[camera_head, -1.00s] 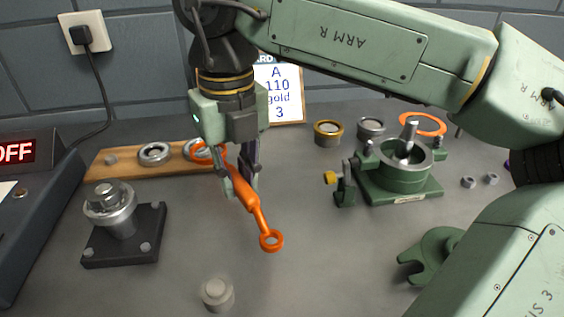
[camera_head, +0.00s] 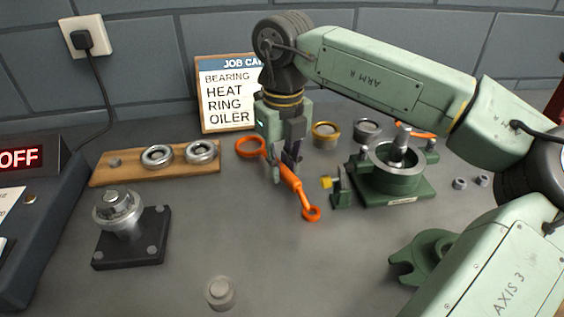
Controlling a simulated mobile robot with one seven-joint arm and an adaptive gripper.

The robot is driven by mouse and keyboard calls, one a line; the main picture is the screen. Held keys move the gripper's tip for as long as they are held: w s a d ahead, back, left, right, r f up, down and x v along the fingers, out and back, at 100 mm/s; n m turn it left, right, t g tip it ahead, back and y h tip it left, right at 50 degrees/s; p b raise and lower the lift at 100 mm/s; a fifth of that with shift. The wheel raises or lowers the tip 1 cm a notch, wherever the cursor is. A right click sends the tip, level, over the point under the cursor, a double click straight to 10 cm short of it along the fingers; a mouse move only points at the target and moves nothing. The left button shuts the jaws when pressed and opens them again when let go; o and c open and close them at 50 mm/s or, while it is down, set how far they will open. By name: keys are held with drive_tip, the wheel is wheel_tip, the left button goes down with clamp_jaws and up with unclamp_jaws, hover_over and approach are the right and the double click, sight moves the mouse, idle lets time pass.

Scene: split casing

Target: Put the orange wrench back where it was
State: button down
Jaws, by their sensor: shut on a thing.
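The orange wrench (camera_head: 291,182) has a large ring at its far left end and a small ring at its near right end. My gripper (camera_head: 287,176) is shut on its shaft, near the middle of the bench, to the left of the green casing. The wrench slants from back left to front right. I cannot tell whether it touches the bench or hangs just above it.
A green casing (camera_head: 412,190) with a yellow-knobbed clamp (camera_head: 341,186) stands right of the wrench. A wooden board (camera_head: 124,176) with bearings lies left. A black-based post (camera_head: 131,251), a small metal cylinder (camera_head: 220,292) and a green casing part (camera_head: 425,257) stand in front. A job card (camera_head: 226,98) leans behind.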

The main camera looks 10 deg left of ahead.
drive_tip(key=shift+f, duration=0.1)
drive_tip(key=c, duration=2)
unclamp_jaws()
drive_tip(key=shift+f, duration=0.1)
drive_tip(key=o, duration=0.5)
drive_tip(key=shift+c, duration=0.2)
wheel_tip(320, 180, up, 12)
drive_tip(key=shift+r+b, duration=0.25)
drive_tip(key=shift+b, duration=0.05)
